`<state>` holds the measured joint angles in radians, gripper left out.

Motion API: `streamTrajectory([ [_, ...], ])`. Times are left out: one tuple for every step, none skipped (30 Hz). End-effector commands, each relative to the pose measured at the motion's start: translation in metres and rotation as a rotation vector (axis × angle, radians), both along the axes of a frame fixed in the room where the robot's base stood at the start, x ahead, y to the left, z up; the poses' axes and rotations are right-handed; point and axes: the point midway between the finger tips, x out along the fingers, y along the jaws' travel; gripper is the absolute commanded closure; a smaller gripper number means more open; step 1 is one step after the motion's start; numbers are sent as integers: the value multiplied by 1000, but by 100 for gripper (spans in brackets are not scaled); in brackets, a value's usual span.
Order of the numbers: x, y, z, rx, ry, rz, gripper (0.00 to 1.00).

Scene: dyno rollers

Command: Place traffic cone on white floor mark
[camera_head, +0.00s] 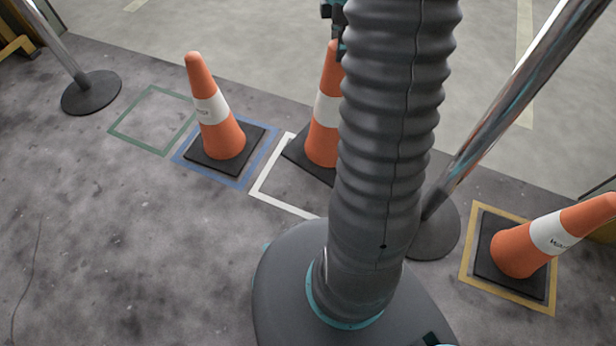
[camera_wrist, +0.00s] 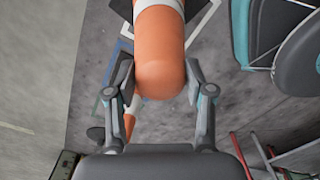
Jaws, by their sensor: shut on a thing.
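An orange traffic cone (camera_head: 323,145) with a white band and black square base is upright in the head view, partly hidden by my arm. Its top (camera_wrist: 160,70) fills the space between my fingers in the wrist view. My gripper (camera_wrist: 159,80) is shut on it; in the head view my gripper (camera_head: 338,30) is mostly hidden behind my arm. The white floor mark (camera_head: 284,206) is a square outline under and in front of this cone. The base overlaps the mark's far part in the picture. I cannot tell whether the base touches the floor.
Another cone (camera_head: 222,135) stands on the blue mark (camera_head: 235,184) to the left. A third cone (camera_head: 520,250) stands on the yellow mark (camera_head: 505,292) at right. The green mark (camera_head: 125,135) is empty. Metal posts have round bases at left (camera_head: 91,93) and right (camera_head: 440,232).

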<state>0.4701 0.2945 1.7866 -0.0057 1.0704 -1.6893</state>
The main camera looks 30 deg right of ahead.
Motion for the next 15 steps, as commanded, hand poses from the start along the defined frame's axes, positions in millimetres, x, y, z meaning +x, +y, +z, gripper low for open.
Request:
streamTrajectory([
  [-4, -7, 3, -1, -4, 32, 100],
  [-6, -9, 4, -1, -4, 56, 100],
  [-9, -13, 4, 0, -3, 86, 100],
  [-11, -15, 5, 0, -3, 106, 100],
  [-13, -17, 5, 0, -3, 124, 100],
  [-15, -20, 6, 1, -3, 147, 100],
  [-16, -21, 6, 1, -3, 163, 100],
  [-17, -23, 7, 1, -3, 175, 100],
  [-19, -24, 7, 1, -3, 191, 100],
  [-19, -25, 7, 1, -3, 199, 100],
  [-20, -26, 7, 1, -3, 208, 100],
  [-21, -27, 8, 2, -3, 215, 100],
  [-21, -28, 8, 2, -3, 219, 100],
  [-22, -28, 8, 2, -3, 223, 100],
  [-22, -28, 8, 2, -2, 226, 100],
])
